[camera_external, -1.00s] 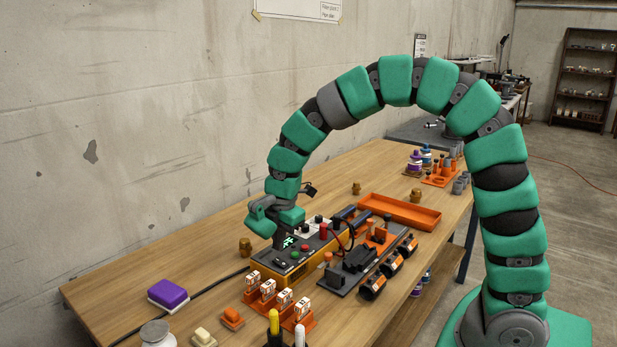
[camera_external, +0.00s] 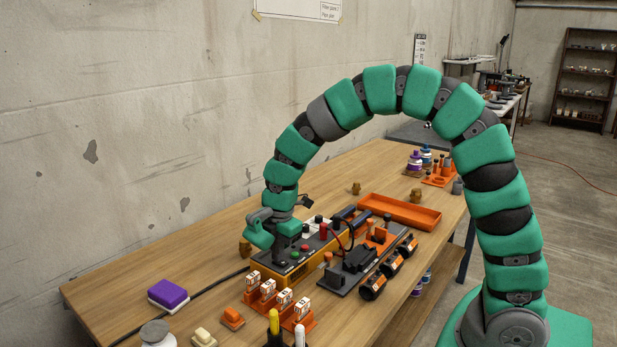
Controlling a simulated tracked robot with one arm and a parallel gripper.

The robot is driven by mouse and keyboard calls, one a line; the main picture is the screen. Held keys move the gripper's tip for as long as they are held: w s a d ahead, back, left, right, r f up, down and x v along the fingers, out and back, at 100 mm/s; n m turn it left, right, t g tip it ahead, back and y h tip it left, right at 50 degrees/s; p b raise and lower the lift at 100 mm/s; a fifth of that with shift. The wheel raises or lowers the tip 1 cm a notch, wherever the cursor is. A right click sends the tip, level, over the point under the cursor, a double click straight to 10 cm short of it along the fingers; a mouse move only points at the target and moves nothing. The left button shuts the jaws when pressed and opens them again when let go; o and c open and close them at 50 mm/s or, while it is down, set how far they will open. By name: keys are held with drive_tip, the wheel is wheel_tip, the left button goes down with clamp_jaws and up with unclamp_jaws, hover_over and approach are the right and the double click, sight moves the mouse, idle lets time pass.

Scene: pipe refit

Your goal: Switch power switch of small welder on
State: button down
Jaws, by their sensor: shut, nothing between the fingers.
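The small welder (camera_external: 270,284) is a yellow box with a dark top panel on the wooden bench. Its panel carries a green button (camera_external: 295,255), a red button (camera_external: 304,246) and a dark switch-like part near the front left end, partly hidden. My gripper (camera_external: 281,262) points down over the left part of this panel, its tip at or just above the surface. It is shut and holds nothing. I cannot tell whether it touches the switch, or which way the switch is set. The lit green display seen earlier is hidden behind my gripper.
White-and-orange labelled blocks (camera_external: 268,290) stand in front of the welder. A dark plate with a clamp device (camera_external: 352,270) lies to its right, an orange tray (camera_external: 400,211) behind. A purple-and-white sponge-like block (camera_external: 168,293) lies left. Bare bench (camera_external: 215,262) shows left of the welder.

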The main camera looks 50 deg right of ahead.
drive_tip(key=shift+s+f, duration=0.1)
drive_tip(key=shift+s, duration=0.05)
drive_tip(key=shift+s+r, duration=0.2)
drive_tip(key=shift+s, duration=0.45)
wheel_tip(320, 180, up, 14)
drive_tip(key=s+p, duration=0.2)
drive_tip(key=p, duration=0.1)
idle(0.4)
drive_tip(key=shift+f, duration=0.1)
